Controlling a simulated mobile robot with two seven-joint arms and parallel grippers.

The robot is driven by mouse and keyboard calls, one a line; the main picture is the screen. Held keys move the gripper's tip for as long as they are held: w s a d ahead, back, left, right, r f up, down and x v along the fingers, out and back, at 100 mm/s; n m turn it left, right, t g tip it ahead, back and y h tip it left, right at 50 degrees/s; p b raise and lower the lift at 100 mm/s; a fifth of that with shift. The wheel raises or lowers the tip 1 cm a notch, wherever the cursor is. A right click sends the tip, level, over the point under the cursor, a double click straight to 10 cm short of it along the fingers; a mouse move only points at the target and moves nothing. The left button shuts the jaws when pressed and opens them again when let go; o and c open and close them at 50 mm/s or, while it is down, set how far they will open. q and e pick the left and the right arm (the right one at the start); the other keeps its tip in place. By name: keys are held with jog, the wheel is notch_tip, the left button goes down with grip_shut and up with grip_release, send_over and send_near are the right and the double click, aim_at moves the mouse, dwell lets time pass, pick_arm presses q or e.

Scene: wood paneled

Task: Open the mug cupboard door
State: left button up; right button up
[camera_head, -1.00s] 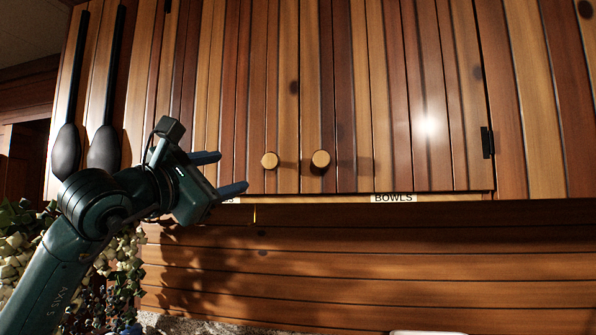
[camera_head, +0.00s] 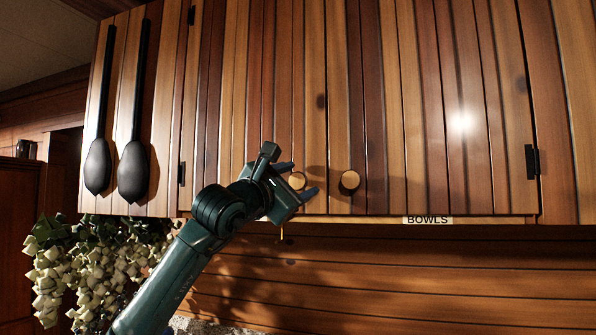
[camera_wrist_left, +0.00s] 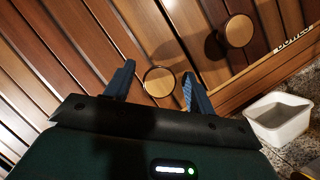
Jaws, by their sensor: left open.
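The left cupboard door (camera_head: 230,100) is closed, flush with the door beside it. Its round wooden knob (camera_head: 297,180) sits low near the door's right edge. My left gripper (camera_head: 299,179) is open at this knob. In the left wrist view the knob (camera_wrist_left: 159,81) shows between the two open fingers (camera_wrist_left: 158,73), with visible gaps on both sides. I cannot tell how deep the fingers reach around it. The label under the left door is hidden behind my gripper. My right gripper is not in view.
The right door (camera_head: 420,100) is closed, with its own knob (camera_head: 350,181) close by and a BOWLS label (camera_head: 428,220) below. Two black utensils (camera_head: 133,165) hang at the left above a leafy plant (camera_head: 70,265). A white container (camera_wrist_left: 280,118) stands on the counter below.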

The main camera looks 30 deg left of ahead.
pick_arm(q)
jog(key=shift+w, duration=0.35)
jog(key=shift+c, duration=0.3)
grip_shut()
